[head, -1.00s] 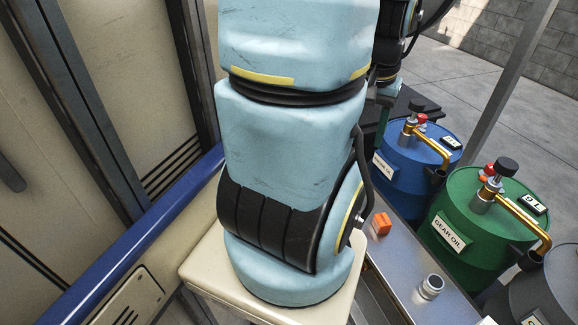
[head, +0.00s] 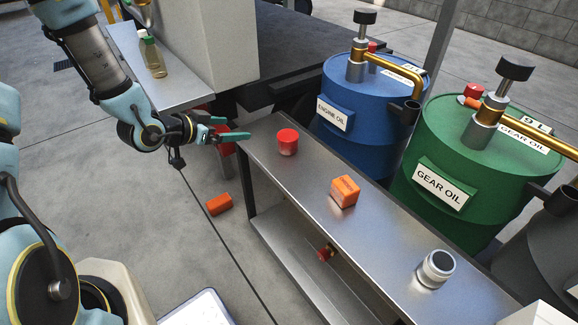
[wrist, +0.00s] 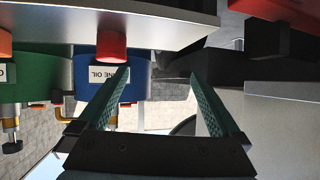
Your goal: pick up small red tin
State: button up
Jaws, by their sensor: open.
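The small red tin (head: 288,142) stands upright near the far left end of the metal bench (head: 318,172). In the wrist view, which looks upside down, the red tin (wrist: 111,40) hangs below the bench top, just left of the left finger's tip. My gripper (head: 239,128) is open and empty, left of the tin and apart from it, beyond the bench's end. The gripper's two green fingers (wrist: 159,73) are spread wide in the wrist view, with the tin outside the gap between them.
An orange block (head: 344,191) and a silver tin (head: 436,269) stand farther along the bench. Blue (head: 369,115) and green (head: 466,175) oil drums stand behind it. Another orange block (head: 219,204) lies on the floor. A bottle (head: 152,58) stands on a shelf at upper left.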

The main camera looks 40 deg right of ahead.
aim_at(280, 144)
jog(key=s+d+f+g+h+b, duration=0.1)
jog(key=s, duration=0.1)
jog(key=s+d+f+m+g+h+b, duration=0.1)
jog(key=s+d+f, duration=0.1)
jog(key=s+d+f+g+h+b, duration=0.1)
jog(key=s+d+f+h+b, duration=0.1)
jog(key=s, duration=0.1)
jog(key=shift+d+f+m, duration=0.1)
jog(key=shift+d+m, duration=0.1)
jog(key=shift+m, duration=0.2)
jog(key=d, duration=0.4)
jog(key=shift+s+d+f, duration=0.2)
jog(key=shift+s+d, duration=0.15)
jog(key=shift+w+d+f+b, duration=0.1)
jog(key=shift+d+f+b, duration=0.15)
jog(key=shift+d, duration=0.8)
jog(key=shift+d+f+b, duration=0.2)
jog(key=shift+d+b, duration=0.1)
jog(key=shift+d, duration=0.7)
jog(key=shift+w+d+f+b, duration=0.1)
jog(key=shift+d+f+b, duration=0.15)
jog(key=shift+d, duration=0.8)
jog(key=shift+r, duration=0.1)
jog(key=c, duration=1.4)
